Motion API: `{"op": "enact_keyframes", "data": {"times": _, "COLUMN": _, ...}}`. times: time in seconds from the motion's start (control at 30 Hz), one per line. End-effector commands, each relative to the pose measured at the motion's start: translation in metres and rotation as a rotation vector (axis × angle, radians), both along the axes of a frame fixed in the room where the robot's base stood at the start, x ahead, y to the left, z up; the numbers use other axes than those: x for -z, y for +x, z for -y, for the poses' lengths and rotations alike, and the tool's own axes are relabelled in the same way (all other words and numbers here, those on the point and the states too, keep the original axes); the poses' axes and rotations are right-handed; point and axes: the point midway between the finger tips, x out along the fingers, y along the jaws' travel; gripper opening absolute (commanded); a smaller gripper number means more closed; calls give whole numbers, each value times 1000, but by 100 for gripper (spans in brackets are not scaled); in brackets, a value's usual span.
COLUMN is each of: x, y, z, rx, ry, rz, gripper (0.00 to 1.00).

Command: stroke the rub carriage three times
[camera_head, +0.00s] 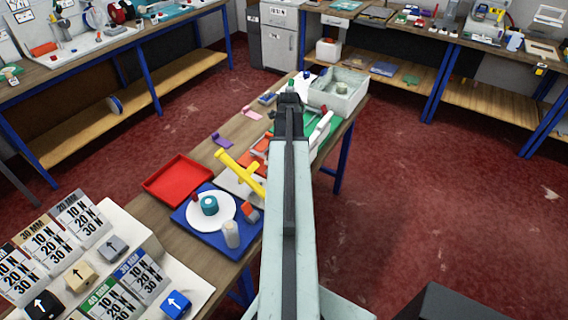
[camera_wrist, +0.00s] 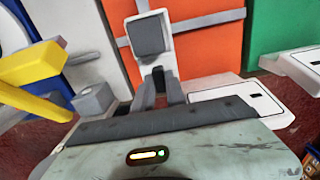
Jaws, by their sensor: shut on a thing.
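In the wrist view a white upright part with a grey block on it (camera_wrist: 149,36) stands over an orange board (camera_wrist: 206,45) crossed by grey strips. I take this part to be the rub carriage. My gripper (camera_wrist: 159,80) is at its lower end and shut on it; the exact contact is partly hidden by the dark fingers. In the head view my gripper (camera_head: 290,98) is at the far end of my arm, over the bench. My arm hides the carriage there, and only the left part of the orange board (camera_head: 259,146) shows.
A yellow handled tool (camera_head: 240,172) lies left of my arm; it also shows in the wrist view (camera_wrist: 32,66). Nearby are a red tray (camera_head: 178,180), a blue board (camera_head: 205,240) with a white disc, and a grey bin (camera_head: 350,98). A green board (camera_wrist: 284,28) lies right of the orange one.

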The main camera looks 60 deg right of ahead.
Motion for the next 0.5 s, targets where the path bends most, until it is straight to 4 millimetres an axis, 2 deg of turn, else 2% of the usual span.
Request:
{"op": "enact_keyframes", "data": {"times": 0.03, "x": 0, "y": 3, "z": 22, "rx": 3, "ry": -2, "rz": 1, "gripper": 0}}
{"op": "enact_keyframes", "data": {"times": 0.2, "x": 0, "y": 2, "z": 71, "rx": 2, "ry": -2, "rz": 2, "gripper": 0}}
{"op": "enact_keyframes", "data": {"times": 0.33, "x": 0, "y": 2, "z": 96, "rx": 2, "ry": -2, "rz": 2, "gripper": 0}}
{"op": "enact_keyframes", "data": {"times": 0.5, "x": 0, "y": 1, "z": 107, "rx": -1, "ry": -2, "rz": 2, "gripper": 0}}
